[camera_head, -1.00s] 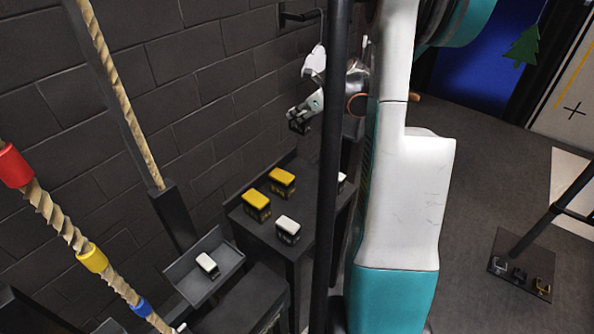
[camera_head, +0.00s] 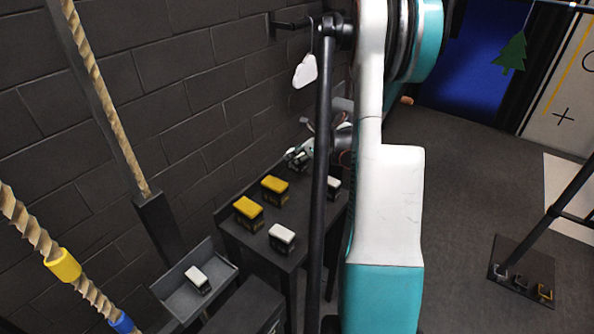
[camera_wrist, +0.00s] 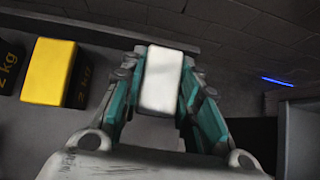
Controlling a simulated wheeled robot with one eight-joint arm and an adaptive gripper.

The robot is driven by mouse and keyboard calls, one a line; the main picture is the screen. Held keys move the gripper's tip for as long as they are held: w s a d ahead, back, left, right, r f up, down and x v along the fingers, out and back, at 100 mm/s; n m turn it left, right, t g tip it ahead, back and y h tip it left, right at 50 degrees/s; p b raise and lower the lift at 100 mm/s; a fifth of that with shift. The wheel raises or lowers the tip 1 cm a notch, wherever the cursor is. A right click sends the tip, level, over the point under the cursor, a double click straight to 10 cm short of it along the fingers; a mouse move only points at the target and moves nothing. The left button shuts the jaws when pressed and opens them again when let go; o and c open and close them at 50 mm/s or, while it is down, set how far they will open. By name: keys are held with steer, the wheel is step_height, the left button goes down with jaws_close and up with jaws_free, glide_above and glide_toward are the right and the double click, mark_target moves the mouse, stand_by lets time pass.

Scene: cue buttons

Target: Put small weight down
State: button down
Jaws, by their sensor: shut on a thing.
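My gripper (camera_wrist: 162,80) is shut on a small weight (camera_wrist: 161,82) with a white top, gripped between its two teal fingers in the wrist view. In the head view, my gripper (camera_head: 299,157) is low over the far end of a dark table (camera_head: 262,256), partly hidden by a black pole. I cannot tell whether the held weight touches the table. A yellow weight (camera_head: 275,185) and another yellow weight (camera_head: 248,209) stand on the table. A white-topped weight (camera_head: 282,236) stands nearer, and another one (camera_head: 334,187) stands right of the pole.
A grey tray (camera_head: 170,301) at the lower left holds another white-topped weight (camera_head: 198,279). A dark brick wall (camera_head: 170,100) runs behind the table. A black pole (camera_head: 318,200) crosses the view. In the wrist view, a yellow weight (camera_wrist: 48,72) marked in kg is left of my gripper.

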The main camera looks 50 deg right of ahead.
mark_target(297, 166)
steer(key=shift+f+b, duration=0.75)
steer(key=shift+f, duration=1.6)
steer(key=shift+f, duration=0.15)
steer(key=c, duration=1.2)
jaws_free()
steer(key=shift+s+r, duration=0.1)
steer(key=shift+r, duration=0.15)
steer(key=p+v, duration=0.3)
steer(key=v, duration=0.8)
steer(key=shift+s+r, duration=0.25)
steer(key=shift+a, duration=0.1)
